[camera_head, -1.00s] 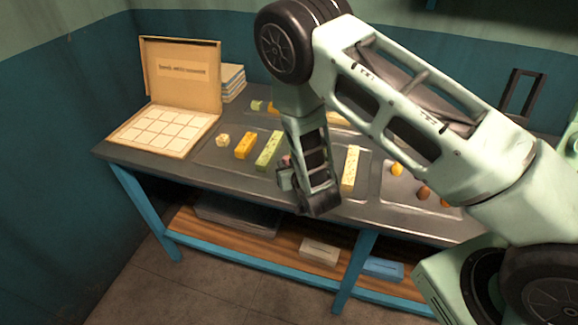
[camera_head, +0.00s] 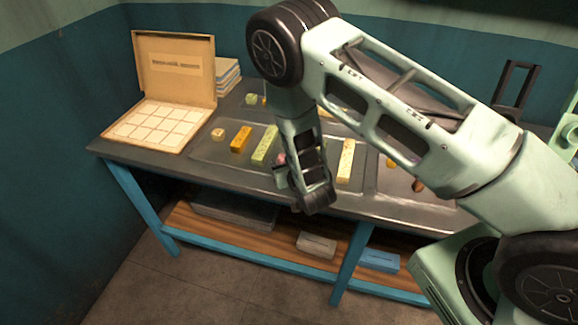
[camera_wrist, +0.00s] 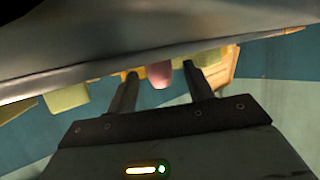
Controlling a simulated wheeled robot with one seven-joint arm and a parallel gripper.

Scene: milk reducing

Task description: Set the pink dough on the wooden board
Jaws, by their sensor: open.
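The pink dough (camera_head: 281,158) is a small piece on the metal tray, mostly hidden by my arm in the head view. In the wrist view the pink dough (camera_wrist: 159,75) shows as a rounded lump between and beyond my fingertips. My gripper (camera_wrist: 160,80) is open and empty, its two dark fingers apart on either side of the dough in that picture; I cannot tell whether they touch it. The wooden board (camera_head: 155,127), marked with a grid of pale squares, lies at the table's left end, below an upright labelled wooden panel (camera_head: 176,68).
An orange bar (camera_head: 240,139), a green bar (camera_head: 264,146) and a pale speckled bar (camera_head: 346,161) lie near the dough. A small pale cube (camera_head: 218,134) sits left of the orange bar. Stacked books (camera_head: 228,76) stand behind the board. A metal tray (camera_head: 225,163) spans the middle.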

